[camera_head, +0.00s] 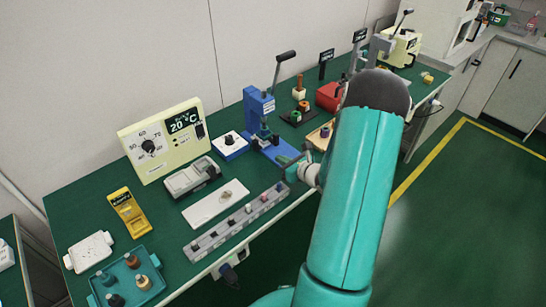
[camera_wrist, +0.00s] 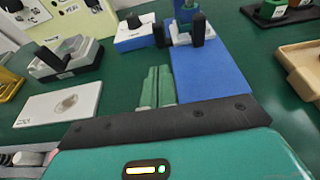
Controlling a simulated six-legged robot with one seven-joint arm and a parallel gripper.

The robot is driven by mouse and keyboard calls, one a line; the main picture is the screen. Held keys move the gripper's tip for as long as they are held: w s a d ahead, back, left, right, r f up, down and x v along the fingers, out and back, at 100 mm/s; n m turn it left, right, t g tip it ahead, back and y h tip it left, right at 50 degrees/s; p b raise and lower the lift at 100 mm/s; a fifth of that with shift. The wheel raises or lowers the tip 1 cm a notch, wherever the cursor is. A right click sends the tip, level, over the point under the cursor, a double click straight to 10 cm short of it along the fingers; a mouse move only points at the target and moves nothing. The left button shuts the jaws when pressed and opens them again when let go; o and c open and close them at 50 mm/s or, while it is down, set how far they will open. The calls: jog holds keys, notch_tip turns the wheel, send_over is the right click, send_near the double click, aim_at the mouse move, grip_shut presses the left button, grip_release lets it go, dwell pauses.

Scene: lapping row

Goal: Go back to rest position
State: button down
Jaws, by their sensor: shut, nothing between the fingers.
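My gripper (camera_wrist: 158,72) shows in the wrist view as two green fingers side by side, shut and empty. It is above the green bench top, to the left of the blue base plate of a lever press. In the head view my teal arm (camera_head: 350,200) reaches up over the front edge of the bench and hides most of the gripper. The blue lever press (camera_head: 259,110) stands upright just left of the arm.
A cream temperature panel (camera_head: 150,164), a white plate (camera_head: 215,204), a grey slotted rail (camera_head: 205,239) and a teal tray (camera_head: 103,290) with several pegs lie on the bench. A red box (camera_head: 328,97) stands farther back. Open green floor (camera_head: 470,220) lies to the right.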

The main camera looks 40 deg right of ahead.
jog(key=shift+v, duration=1.3)
jog(key=w+a+r+n+g+y, duration=0.15)
jog(key=a+r+n+y, duration=0.25)
jog(key=a+r+n, duration=0.45)
jog(key=a+r+n+g+y, duration=0.3)
jog(key=a+r+n, duration=0.15)
jog(key=a, duration=0.65)
jog(key=s+a+r+n+g, duration=0.2)
jog(key=s+a+n, duration=0.1)
jog(key=a+n, duration=0.2)
jog(key=s+a+r+n+g, duration=0.3)
jog(key=a+n, duration=0.1)
jog(key=a, duration=0.2)
jog(key=s+a+r+n+h, duration=0.2)
jog(key=s+r+n+h, duration=0.5)
jog(key=s+n, duration=0.5)
jog(key=shift+s+a+r+n+t+h, duration=0.2)
jog(key=shift+r+n+t+h, duration=0.15)
jog(key=shift+r+n, duration=0.4)
